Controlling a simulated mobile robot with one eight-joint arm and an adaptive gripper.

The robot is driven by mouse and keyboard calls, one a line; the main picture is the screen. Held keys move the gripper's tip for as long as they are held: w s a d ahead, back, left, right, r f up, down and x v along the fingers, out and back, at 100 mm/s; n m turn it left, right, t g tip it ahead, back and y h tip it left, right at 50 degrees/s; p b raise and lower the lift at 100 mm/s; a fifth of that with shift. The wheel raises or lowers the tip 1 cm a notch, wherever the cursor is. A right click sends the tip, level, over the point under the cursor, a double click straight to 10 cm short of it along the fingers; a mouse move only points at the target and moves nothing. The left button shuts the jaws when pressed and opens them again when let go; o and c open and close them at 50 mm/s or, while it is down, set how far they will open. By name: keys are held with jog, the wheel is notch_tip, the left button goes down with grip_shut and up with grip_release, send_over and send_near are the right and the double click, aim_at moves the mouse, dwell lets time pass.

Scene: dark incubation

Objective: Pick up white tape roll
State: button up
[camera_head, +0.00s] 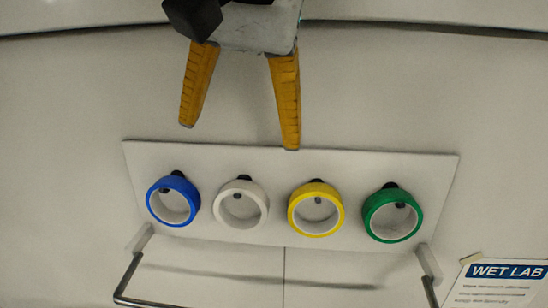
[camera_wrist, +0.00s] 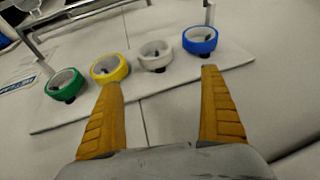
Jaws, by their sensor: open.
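The white tape roll (camera_head: 262,203) hangs on a dark peg of a white board (camera_head: 285,156), between the blue roll (camera_head: 151,203) and the yellow roll (camera_head: 292,213). In the wrist view the white roll (camera_wrist: 143,58) shows beyond my fingertips, in the gap between the two fingers. My gripper (camera_head: 238,137) has two orange fingers spread wide, with nothing between them. In the head view it is above the board's upper edge, apart from the rolls, with the right fingertip close to or over that edge.
A green tape roll (camera_head: 369,215) hangs at the right end of the row. Metal handles (camera_head: 127,278) stand below the board on both sides. A WET LAB sign (camera_head: 502,272) is at the lower right. The white surface above the board is clear.

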jog(key=d+b+x, duration=0.1)
jog(key=b+x, duration=0.2)
jog(key=x, duration=0.2)
jog(key=b, duration=0.3)
send_near(240, 222)
jog(key=f, duration=0.2)
jog(key=shift+w+p+x, duration=0.15)
jog(key=shift+p+x, duration=0.15)
jog(key=shift+x, duration=0.9)
jog(key=shift+w+p+x, duration=0.2)
jog(key=shift+p+x, duration=0.05)
jog(key=shift+x, duration=1)
jog(key=shift+a+r, duration=0.2)
jog(key=c, duration=1)
